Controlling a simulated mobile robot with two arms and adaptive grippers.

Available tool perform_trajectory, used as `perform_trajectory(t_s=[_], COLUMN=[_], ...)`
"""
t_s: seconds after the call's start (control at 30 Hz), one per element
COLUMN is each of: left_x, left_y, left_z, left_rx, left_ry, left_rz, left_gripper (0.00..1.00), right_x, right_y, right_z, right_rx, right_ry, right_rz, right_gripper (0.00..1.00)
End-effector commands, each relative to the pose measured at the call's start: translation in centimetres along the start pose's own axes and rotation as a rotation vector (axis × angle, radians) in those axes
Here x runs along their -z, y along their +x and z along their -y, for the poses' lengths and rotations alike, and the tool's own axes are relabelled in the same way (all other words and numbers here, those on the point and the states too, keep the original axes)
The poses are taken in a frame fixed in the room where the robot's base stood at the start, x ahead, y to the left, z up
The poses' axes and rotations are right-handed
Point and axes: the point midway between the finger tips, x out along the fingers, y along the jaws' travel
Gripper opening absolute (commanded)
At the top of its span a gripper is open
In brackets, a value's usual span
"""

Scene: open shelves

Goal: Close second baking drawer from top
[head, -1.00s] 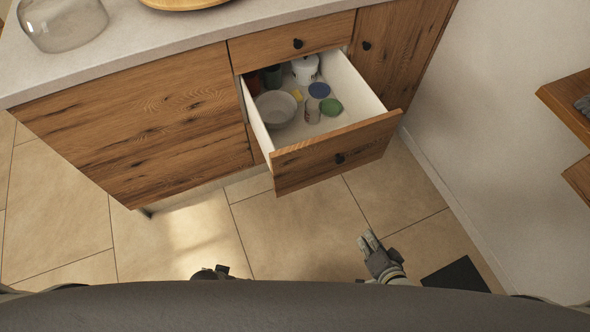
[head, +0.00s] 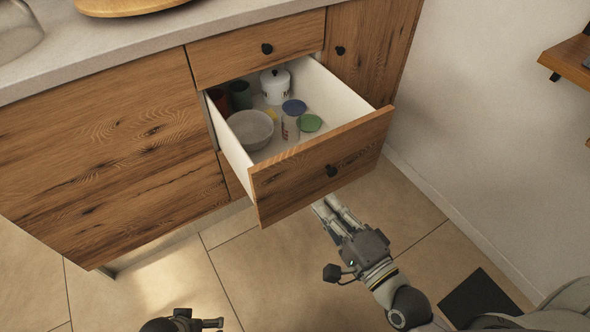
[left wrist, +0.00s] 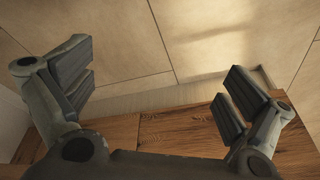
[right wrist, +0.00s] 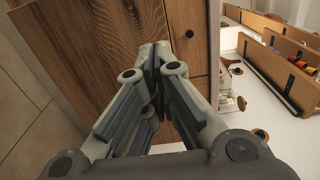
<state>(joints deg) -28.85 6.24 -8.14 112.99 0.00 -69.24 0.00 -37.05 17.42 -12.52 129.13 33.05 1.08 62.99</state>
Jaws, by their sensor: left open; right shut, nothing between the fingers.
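The narrow top drawer (head: 255,48) is shut above the open one. A cabinet door (head: 368,50) is at its right. A white wall (head: 470,100) and a wooden shelf (head: 572,62) stand further right. The tiled floor (head: 255,265) before the cabinet is clear.

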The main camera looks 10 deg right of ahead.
Motion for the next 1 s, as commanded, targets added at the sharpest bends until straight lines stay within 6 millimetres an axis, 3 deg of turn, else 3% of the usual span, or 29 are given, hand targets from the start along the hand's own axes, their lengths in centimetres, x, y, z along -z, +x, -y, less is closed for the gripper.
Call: perform_trajectory(t_s=[0.53, 0.73, 1.0], left_x=[0.7, 1.1, 1.1], left_y=[-1.9, -2.8, -3.2], left_z=[0.1, 0.1, 0.1], left_rx=[0.002, 0.002, 0.002], left_ry=[-0.002, -0.003, -0.004], left_rz=[-0.013, -0.019, -0.019], left_gripper=[1.00, 1.00, 1.00], right_x=[0.0, 0.0, 0.0], right_y=[9.9, 11.6, 11.9], right_z=[0.0, -0.1, -0.1], right_rx=[0.002, 0.000, -0.002], right_ry=[-0.001, -0.002, -0.002], right_rz=[-0.001, -0.001, -0.001], right_gripper=[0.00, 0.00, 0.00])
